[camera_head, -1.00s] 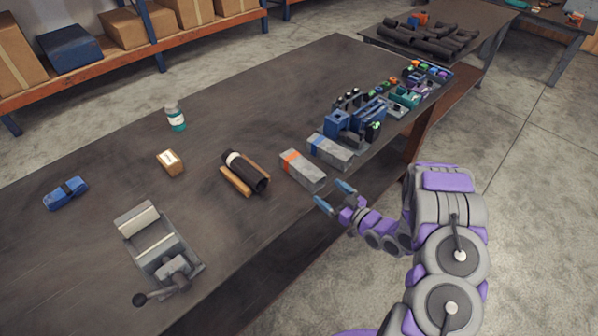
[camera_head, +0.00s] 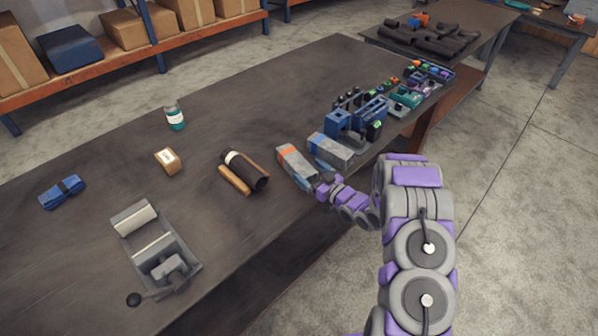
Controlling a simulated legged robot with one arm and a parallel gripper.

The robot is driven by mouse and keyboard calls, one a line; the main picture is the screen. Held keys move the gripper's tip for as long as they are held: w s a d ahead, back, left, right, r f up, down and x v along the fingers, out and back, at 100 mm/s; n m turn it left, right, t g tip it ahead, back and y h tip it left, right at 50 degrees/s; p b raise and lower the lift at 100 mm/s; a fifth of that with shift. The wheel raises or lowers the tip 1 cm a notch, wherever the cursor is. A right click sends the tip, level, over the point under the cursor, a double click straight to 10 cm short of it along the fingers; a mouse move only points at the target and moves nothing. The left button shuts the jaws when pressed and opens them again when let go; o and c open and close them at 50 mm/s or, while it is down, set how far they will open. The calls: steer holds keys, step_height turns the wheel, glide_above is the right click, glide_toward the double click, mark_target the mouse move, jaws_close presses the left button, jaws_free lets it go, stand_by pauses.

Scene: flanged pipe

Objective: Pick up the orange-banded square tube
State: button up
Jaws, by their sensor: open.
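The orange-banded square tube (camera_head: 291,161) is a grey bar with an orange band near its far end, lying on the dark table near the front edge. My gripper (camera_head: 311,172) is open at the tube's near end. One blue finger shows along the tube's left side and the other along its right side, in the gap beside the blue-banded square tube (camera_head: 331,150). The fingers appear to straddle the tube; whether they touch it cannot be told. The tube's near end is partly hidden by my gripper.
A black pipe on a wooden cradle (camera_head: 238,180) lies left of the tube. Blue holders with small parts (camera_head: 355,120) stand to the right. A grey vise-like fixture (camera_head: 160,255), a small box (camera_head: 167,161) and a bottle (camera_head: 174,117) stand farther left. The table's middle (camera_head: 260,100) is clear.

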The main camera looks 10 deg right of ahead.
steer(key=shift+w+d, duration=0.4)
steer(key=shift+d, duration=0.35)
steer(key=shift+a, duration=0.55)
steer(key=shift+c, duration=0.6)
steer(key=shift+a, duration=0.6)
steer(key=c, duration=0.3)
steer(key=shift+c, duration=0.8)
steer(key=shift+d, duration=0.9)
steer(key=c, duration=0.6)
steer(key=shift+a, duration=0.2)
steer(key=shift+c, duration=1.4)
steer(key=shift+a+r, duration=0.15)
steer(key=shift+a, duration=0.3)
